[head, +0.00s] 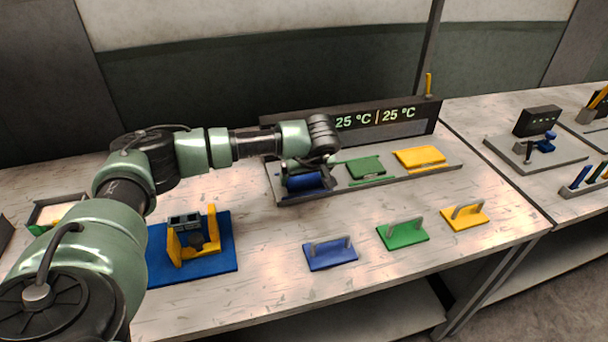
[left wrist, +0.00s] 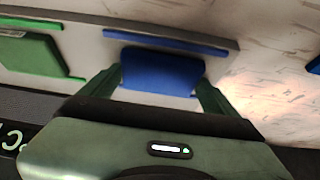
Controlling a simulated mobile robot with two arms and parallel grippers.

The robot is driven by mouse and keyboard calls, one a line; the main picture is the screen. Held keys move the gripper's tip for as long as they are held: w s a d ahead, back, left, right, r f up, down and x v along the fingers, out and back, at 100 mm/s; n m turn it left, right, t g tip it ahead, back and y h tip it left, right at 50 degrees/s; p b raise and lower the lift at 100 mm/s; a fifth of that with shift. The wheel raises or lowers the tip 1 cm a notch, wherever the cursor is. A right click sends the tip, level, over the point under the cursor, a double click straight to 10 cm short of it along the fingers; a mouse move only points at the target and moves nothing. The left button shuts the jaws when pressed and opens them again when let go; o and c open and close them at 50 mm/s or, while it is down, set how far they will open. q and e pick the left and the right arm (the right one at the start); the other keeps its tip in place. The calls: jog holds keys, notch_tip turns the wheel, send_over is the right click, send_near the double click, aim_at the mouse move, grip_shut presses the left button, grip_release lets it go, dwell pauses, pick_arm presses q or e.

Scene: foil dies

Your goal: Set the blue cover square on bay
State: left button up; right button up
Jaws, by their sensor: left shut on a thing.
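The blue cover (head: 322,257), a flat blue plate with a grey handle, lies on the table in front of the grey station (head: 452,168). My left gripper (head: 306,170) is shut on a blue block (head: 304,183) at the station's left bay. In the left wrist view the blue block (left wrist: 162,70) is between the two green fingers, with a blue strip (left wrist: 165,42) beside it. I cannot tell whether the block rests on the station or is slightly above it. My right gripper is not in view.
A green block (head: 365,167) and a yellow block (head: 420,158) sit in the other bays. Green (head: 402,236) and yellow (head: 465,219) covers lie on the table. A blue mat (head: 160,270) with a yellow fixture (head: 211,243) is at left. A display (head: 375,117) stands behind.

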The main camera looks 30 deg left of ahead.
pick_arm(q)
jog(key=shift+f, duration=0.2)
jog(key=o, duration=1.1)
jog(key=shift+r, duration=0.1)
jog(key=shift+r, duration=0.25)
jog(key=b+v, duration=0.2)
jog(key=v, duration=0.9)
jog(key=shift+s+d+r, duration=0.2)
jog(key=shift+r, duration=0.15)
